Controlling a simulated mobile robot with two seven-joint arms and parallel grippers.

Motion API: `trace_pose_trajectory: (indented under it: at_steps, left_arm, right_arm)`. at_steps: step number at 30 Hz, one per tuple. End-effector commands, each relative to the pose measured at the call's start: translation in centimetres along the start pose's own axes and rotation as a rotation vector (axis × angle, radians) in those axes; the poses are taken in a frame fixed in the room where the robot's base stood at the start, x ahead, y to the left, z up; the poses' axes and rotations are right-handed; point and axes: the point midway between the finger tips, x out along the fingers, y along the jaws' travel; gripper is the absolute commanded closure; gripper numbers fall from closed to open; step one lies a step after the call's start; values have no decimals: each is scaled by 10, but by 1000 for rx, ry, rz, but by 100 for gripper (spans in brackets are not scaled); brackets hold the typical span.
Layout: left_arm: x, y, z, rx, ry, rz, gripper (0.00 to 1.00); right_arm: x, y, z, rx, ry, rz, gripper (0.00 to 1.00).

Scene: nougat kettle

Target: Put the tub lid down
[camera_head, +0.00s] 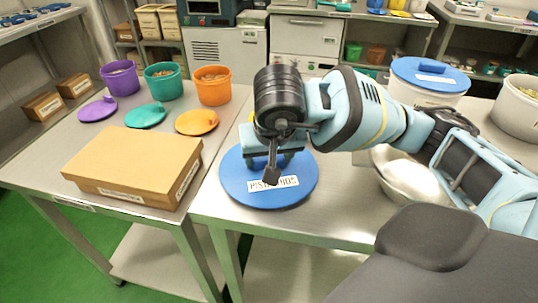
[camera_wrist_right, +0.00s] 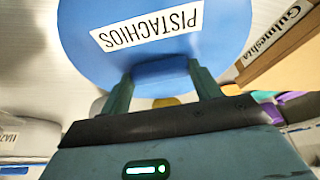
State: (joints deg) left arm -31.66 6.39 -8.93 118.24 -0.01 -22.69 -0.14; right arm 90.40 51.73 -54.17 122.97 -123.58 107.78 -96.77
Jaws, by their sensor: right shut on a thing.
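The round blue tub lid (camera_head: 238,187) carries a white label reading PISTACHIOS. It is near the left end of the right-hand steel table. My right gripper (camera_head: 272,158) is above the lid and shut on its raised blue grip. In the right wrist view the two fingers (camera_wrist_right: 162,78) stand on either side of this grip, and the lid (camera_wrist_right: 215,22) spreads out beyond them. I cannot tell whether the lid's underside touches the tabletop. My left gripper is not in view.
An open white tub (camera_head: 518,112) and a blue-lidded tub (camera_head: 432,82) stand at the right, with a steel bowl (camera_head: 405,180) nearer. The left table holds a cardboard box (camera_head: 135,160), purple, teal and orange buckets (camera_head: 213,88) and their lids. A gap separates the tables.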

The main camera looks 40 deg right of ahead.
Motion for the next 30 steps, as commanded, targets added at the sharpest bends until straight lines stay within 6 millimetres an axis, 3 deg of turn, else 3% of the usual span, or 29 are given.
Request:
trace_pose_trajectory:
  at_steps: [3,4,8,20,23,30]
  left_arm:
    - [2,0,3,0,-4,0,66]
    - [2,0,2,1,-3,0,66]
    - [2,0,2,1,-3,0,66]
    - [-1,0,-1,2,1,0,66]
    - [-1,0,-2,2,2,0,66]
    - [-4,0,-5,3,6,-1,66]
  right_arm:
    - [4,0,2,0,-1,1,60]
    - [3,0,1,0,-1,0,33]
    - [3,0,1,0,0,0,16]
    - [-3,0,-1,0,1,-1,15]
    - [-15,-1,-1,-2,3,-3,15]
    - [-64,-1,-2,-1,5,-4,15]
